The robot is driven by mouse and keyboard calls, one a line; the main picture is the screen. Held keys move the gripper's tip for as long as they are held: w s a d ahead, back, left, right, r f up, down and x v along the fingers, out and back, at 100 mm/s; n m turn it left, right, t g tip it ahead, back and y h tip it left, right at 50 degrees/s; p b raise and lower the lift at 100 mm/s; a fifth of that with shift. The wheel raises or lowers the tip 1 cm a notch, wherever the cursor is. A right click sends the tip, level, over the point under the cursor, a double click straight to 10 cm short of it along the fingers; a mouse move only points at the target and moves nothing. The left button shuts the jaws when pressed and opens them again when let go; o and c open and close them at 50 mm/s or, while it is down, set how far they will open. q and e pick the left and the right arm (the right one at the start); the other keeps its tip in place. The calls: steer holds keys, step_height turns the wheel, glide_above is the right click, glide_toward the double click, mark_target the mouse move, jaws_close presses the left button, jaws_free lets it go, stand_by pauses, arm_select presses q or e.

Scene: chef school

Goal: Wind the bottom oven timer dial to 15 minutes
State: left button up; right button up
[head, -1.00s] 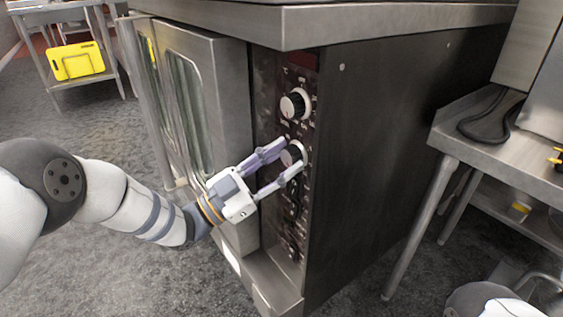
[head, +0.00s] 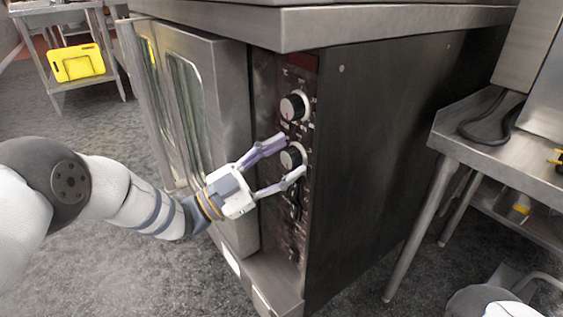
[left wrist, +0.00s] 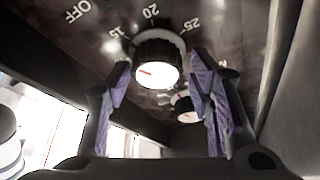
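The lower dial (head: 291,157), black with a white face, is on the dark control panel (head: 284,82) at the oven's front. My left gripper (head: 292,154) is open, one finger above the dial and one below it. In the left wrist view the dial (left wrist: 157,60) sits between the two spread fingers, with gaps on both sides. Its red mark lies on the left part of the white face, on the side of the printed 15. OFF, 15, 20 and 25 are readable around it.
A similar upper dial (head: 294,106) sits above on the same panel. Another knob shows in the left wrist view (left wrist: 187,108). The oven doors (head: 190,100) are left of the panel. A steel table (head: 500,145) stands at right, with open floor between.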

arm_select(q)
steer(key=shift+f, duration=0.2)
steer(key=shift+s+a+f, duration=0.15)
steer(key=shift+a, duration=0.1)
steer(key=v, duration=1.1)
steer(key=shift+s+a, duration=0.2)
